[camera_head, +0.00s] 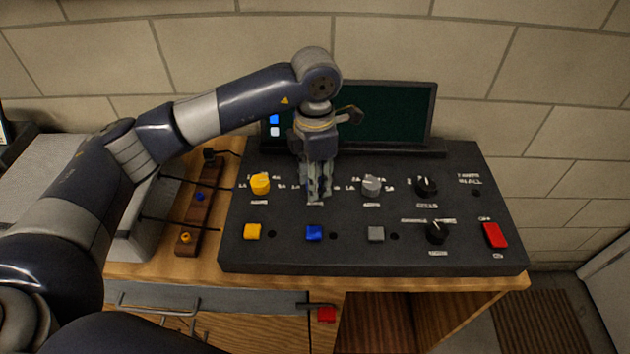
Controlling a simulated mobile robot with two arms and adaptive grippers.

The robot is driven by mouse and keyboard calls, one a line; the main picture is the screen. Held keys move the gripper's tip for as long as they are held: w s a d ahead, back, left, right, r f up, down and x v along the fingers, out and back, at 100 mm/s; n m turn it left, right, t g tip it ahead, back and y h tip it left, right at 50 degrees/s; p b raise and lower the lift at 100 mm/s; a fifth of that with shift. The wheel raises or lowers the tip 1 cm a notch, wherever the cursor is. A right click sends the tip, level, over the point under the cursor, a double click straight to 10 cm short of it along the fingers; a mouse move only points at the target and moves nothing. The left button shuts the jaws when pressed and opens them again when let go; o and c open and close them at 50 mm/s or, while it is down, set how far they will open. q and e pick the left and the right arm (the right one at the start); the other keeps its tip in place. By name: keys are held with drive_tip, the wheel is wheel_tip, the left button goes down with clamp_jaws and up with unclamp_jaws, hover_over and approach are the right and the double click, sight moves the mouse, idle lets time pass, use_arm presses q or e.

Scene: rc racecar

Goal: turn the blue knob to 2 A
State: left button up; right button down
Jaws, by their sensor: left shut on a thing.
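My left gripper (318,194) points down at the dark control panel (290,259), between the yellow knob (260,183) and the grey knob (371,185). It is shut on the blue knob, of which only slivers of blue show between and beside the fingers. The fingers hide most of the knob and its pointer, so I cannot tell its setting. Some white scale marks show on both sides of the fingers, too small to read surely. My right gripper is not in view.
In front of the knobs are a yellow button (252,231), a blue button (314,232) and a grey button (376,233). Black knobs (426,186) and a red switch (495,235) lie to the right. A dark screen (394,116) stands behind. A wooden strip (200,207) with wires lies left.

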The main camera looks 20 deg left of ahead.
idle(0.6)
use_arm(q)
drive_tip(key=o, duration=1.1)
drive_tip(key=shift+r, duration=0.15)
wheel_tip(320, 180, up, 12)
drive_tip(key=shift+f, duration=0.1)
